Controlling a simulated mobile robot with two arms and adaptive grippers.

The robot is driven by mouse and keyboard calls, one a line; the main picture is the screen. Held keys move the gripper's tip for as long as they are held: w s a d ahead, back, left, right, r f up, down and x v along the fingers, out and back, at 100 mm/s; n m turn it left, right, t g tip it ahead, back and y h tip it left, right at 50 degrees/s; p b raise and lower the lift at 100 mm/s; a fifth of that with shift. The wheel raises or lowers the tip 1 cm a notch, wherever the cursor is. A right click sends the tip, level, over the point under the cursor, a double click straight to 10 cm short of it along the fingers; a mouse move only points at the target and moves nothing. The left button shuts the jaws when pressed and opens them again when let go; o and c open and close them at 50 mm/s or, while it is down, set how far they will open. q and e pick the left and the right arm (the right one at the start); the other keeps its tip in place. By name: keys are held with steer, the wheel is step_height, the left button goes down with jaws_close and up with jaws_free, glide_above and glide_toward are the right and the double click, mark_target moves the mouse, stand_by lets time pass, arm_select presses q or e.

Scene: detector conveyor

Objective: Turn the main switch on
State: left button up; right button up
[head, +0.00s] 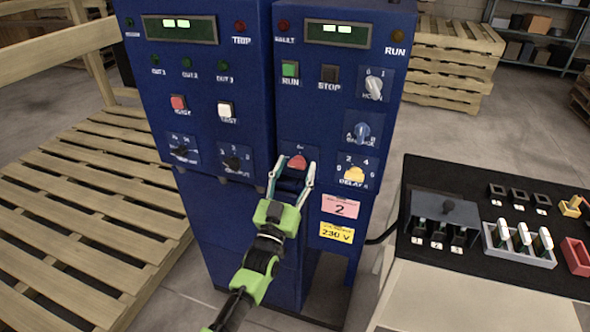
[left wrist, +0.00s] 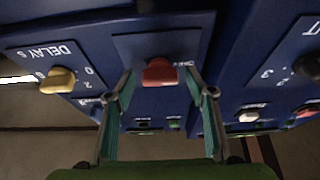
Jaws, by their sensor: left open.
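The main switch is the red knob (head: 297,163) at the lower left of the right-hand blue cabinet (head: 262,215). The same red knob (left wrist: 160,72) shows in the left wrist view on a dark blue plate, near the top middle. My left gripper (head: 292,175) is open in front of it, one finger to each side. In the left wrist view my fingertips (left wrist: 159,82) stand apart left and right of the knob, with gaps showing. The knob's exact turn position is hard to read. My right gripper is not in view.
A yellow delay knob (head: 354,174) sits close right of the red knob. Black knobs (head: 233,163) are on the cabinet to the left. A black-topped table (head: 450,268) with small parts stands at the right. Wooden pallets (head: 70,215) lie at the left.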

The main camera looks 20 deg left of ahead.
arm_select(q)
steer(key=c, duration=1.1)
steer(key=shift+m, duration=0.4)
steer(key=m+h, duration=0.3)
steer(key=m, duration=0.2)
steer(key=shift+a+g, duration=0.1)
steer(key=shift+g, duration=0.2)
steer(key=m+g+h+p, duration=0.1)
steer(key=m+h, duration=0.1)
steer(key=m, duration=0.3)
steer(key=m+g+p, duration=0.1)
steer(key=m, duration=0.2)
steer(key=m+g+h+p, duration=0.1)
steer(key=m, duration=0.2)
steer(key=shift+a+r+h, duration=0.15)
steer(key=shift+r+h, duration=0.05)
steer(key=shift+h, duration=0.1)
steer(key=m+g+p, duration=0.1)
steer(key=m+p, duration=0.1)
steer(key=m, duration=0.1)
steer(key=shift+r+g, duration=0.1)
steer(key=shift+g, duration=0.2)
steer(key=shift+m+g+p, duration=0.4)
steer(key=shift+m+p, duration=0.45)
steer(key=shift+m, duration=0.45)
